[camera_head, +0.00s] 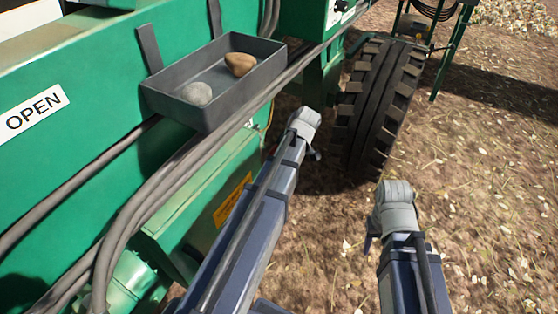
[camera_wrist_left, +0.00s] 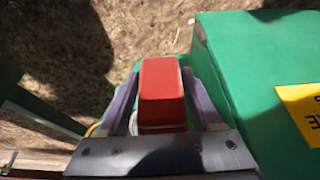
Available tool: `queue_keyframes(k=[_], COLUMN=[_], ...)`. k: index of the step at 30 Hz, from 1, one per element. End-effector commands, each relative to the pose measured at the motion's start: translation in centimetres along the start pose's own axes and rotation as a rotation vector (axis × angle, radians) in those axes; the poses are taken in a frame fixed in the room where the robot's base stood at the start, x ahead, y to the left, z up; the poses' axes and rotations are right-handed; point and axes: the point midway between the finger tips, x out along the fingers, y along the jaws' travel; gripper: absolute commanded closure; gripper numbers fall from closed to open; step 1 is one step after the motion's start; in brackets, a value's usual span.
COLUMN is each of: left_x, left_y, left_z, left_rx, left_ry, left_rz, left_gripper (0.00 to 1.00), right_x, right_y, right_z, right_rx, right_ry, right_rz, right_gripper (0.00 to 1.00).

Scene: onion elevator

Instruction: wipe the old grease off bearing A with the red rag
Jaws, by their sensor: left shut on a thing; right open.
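A red, block-shaped thing (camera_wrist_left: 161,82), which I take to be the folded red rag, sits between the two purple fingers of my left gripper (camera_wrist_left: 161,76) in the left wrist view. The left gripper is shut on it, beside a green housing. A pale part shows just under the red thing; I cannot tell what it is. In the head view the left gripper is mostly hidden behind its arm. My right gripper (camera_head: 371,238) shows only as a small dark purple piece below its grey joint, over bare ground, open. I cannot make out bearing A in either view.
A grey tray (camera_head: 160,103) with two stones hangs on the green machine (camera_head: 100,60). Thick hoses (camera_head: 165,185) run below it. A large tyre (camera_head: 378,105) stands beyond my arms. The green housing (camera_wrist_left: 250,75) has a yellow label (camera_wrist_left: 303,112).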

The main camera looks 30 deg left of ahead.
Motion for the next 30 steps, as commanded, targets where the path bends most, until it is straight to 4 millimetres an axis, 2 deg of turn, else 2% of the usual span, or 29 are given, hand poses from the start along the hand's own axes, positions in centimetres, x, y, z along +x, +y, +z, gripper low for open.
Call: queue_keyframes(k=[8,21,30], left_x=[0.2,1.8,2.3], left_y=[0.0,0.0,0.0], left_z=[-0.5,-4.3,-5.5], left_rx=[-0.001,-0.001,0.0], left_ry=[0.0,0.0,0.0], left_rz=[0.0,-0.001,0.0], left_gripper=[0.98,0.98,0.98], right_x=[0.0,0.0,0.0], right_y=[0.0,0.0,0.0], right_z=[0.0,0.0,0.0], right_rx=[0.0,0.0,0.0], right_ry=[0.0,0.0,0.0], right_rz=[0.0,0.0,0.0], right_gripper=[0.5,0.5,0.5])
